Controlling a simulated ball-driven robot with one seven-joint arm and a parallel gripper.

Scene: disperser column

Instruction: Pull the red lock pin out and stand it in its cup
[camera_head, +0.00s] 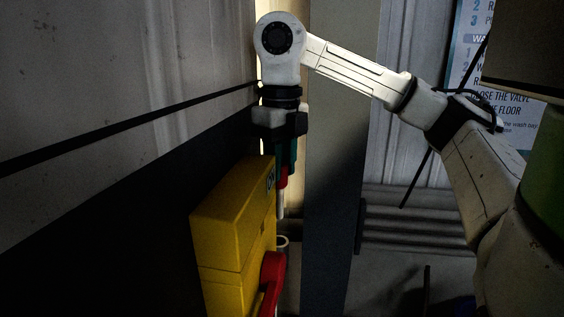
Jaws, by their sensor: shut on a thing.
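My gripper (286,164) points straight down beside the yellow box, its green fingers shut on the red lock pin (283,181). Only part of the pin's red head shows between and below the fingers. A pale shaft (280,206) hangs upright below it, at the right edge of the box. A small pale ring (282,241) sits lower on that side, below the shaft's tip and apart from it. I cannot tell whether this ring is the cup or a part of the box. No other cup is clear.
The yellow box (222,231) is mounted on the dark wall at the left, with a red handle (270,284) on its right side. A grey post (335,180) stands right of the gripper. A sign (466,38) hangs at the upper right. The lower area is dim.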

